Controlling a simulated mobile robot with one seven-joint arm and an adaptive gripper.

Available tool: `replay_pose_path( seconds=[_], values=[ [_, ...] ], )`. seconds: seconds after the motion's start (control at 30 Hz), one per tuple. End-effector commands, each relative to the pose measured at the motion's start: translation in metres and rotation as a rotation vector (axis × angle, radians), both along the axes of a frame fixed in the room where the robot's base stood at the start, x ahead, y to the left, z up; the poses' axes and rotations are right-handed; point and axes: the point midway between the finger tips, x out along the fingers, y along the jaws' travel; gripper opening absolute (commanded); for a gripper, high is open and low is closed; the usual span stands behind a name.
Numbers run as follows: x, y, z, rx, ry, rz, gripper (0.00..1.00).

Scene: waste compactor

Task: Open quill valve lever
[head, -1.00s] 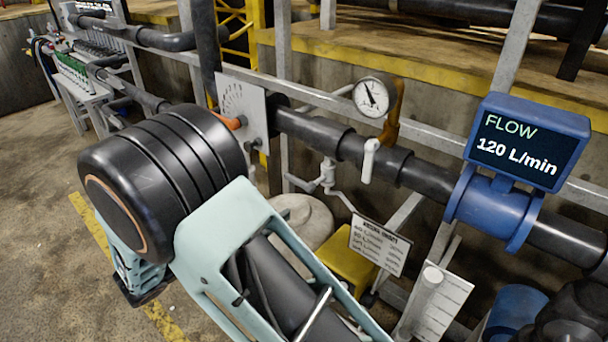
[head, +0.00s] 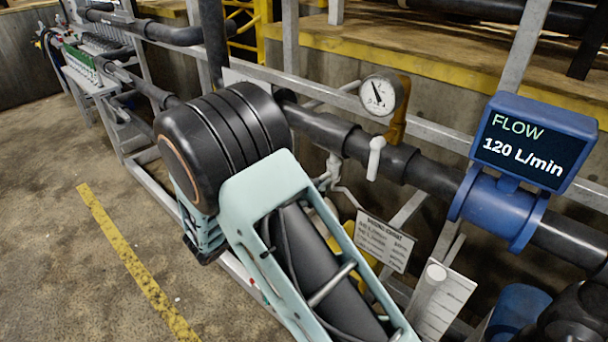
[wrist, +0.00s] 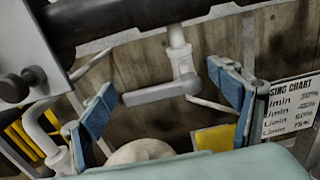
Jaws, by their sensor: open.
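A small grey valve lever (wrist: 160,91), which I take to be the quill valve lever, shows in the wrist view. It points left, nearly level, from a white valve body (wrist: 184,64) hanging under the dark pipe. My gripper (wrist: 162,83) is open, its blue-padded fingers to the left and right of the lever. No contact shows; the depth gap cannot be told. In the head view my arm hides the gripper, and the valve (head: 331,172) shows only partly below the pipe.
The dark main pipe (head: 320,130) carries a white handle (head: 375,158), a pressure gauge (head: 380,94) and a blue flow meter (head: 532,141) reading 120 L/min. A dosing chart (head: 383,240) hangs below. A grey plate (wrist: 28,45) stands at left in the wrist view. Floor at left is clear.

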Motion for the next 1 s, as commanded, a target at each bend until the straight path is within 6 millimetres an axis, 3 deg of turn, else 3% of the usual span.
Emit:
replay_pose_path(
  seconds=[0.2, 0.77, 1.0],
  values=[
    [0.0001, 0.0001, -0.0001, 0.000, 0.000, 0.000, 0.81],
    [-0.0002, 0.0002, -0.0001, 0.001, 0.000, -0.001, 0.21],
    [-0.0001, 0.0004, 0.0002, -0.014, 0.016, -0.001, 0.20]
  ],
)
